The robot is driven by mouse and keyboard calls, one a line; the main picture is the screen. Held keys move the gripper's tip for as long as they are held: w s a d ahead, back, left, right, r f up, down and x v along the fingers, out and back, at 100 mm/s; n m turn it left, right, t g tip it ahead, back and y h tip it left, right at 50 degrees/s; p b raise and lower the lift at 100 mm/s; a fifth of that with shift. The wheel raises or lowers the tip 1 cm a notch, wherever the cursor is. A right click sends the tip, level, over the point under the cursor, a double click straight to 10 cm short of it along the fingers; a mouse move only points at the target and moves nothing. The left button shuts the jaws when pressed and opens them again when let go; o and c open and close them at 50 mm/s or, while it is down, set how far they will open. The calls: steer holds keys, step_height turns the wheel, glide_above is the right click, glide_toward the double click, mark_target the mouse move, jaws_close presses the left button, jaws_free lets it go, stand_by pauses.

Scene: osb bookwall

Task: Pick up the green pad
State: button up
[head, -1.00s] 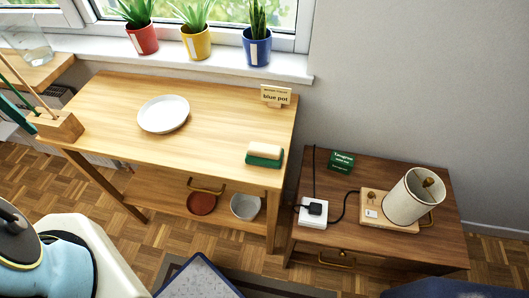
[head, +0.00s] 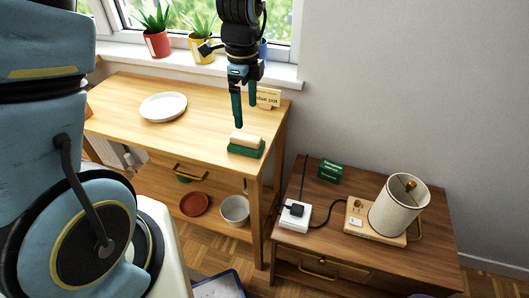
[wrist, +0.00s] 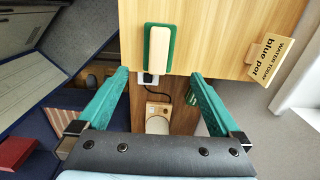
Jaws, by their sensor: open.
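The green pad (head: 247,152) lies near the right front edge of the light wooden table, with a cream block (head: 245,139) on top of it. In the wrist view the green pad (wrist: 147,52) shows as a rim around the cream block (wrist: 158,50), above the middle. My gripper (head: 245,114) is open and empty, above and just behind the pad in the head view. In the wrist view my gripper (wrist: 159,76) has its teal fingers spread wide, the pad lying between and beyond their tips. No contact shows.
A "blue pot" sign (wrist: 270,58) stands on the table (head: 120,100) behind the pad. A white plate (head: 163,107) is at left. Potted plants line the windowsill. A lower side table (head: 330,240) at right holds a lamp (head: 398,205), white socket box (head: 295,215) and green card (head: 330,170).

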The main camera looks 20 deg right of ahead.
glide_above(246, 136)
steer(key=f, duration=0.4)
steer(key=shift+s+d+f+p, duration=0.2)
steer(key=shift+d+f+p, duration=0.05)
steer(key=shift+f+p, duration=0.15)
steer(key=shift+a+f+p, duration=0.2)
steer(key=shift+f+p, duration=0.2)
steer(key=shift+f, duration=0.35)
steer(key=shift+w+a+f+p, duration=0.1)
steer(key=shift+f+p, duration=0.45)
steer(key=shift+f, duration=1.45)
steer(key=c, duration=1.3)
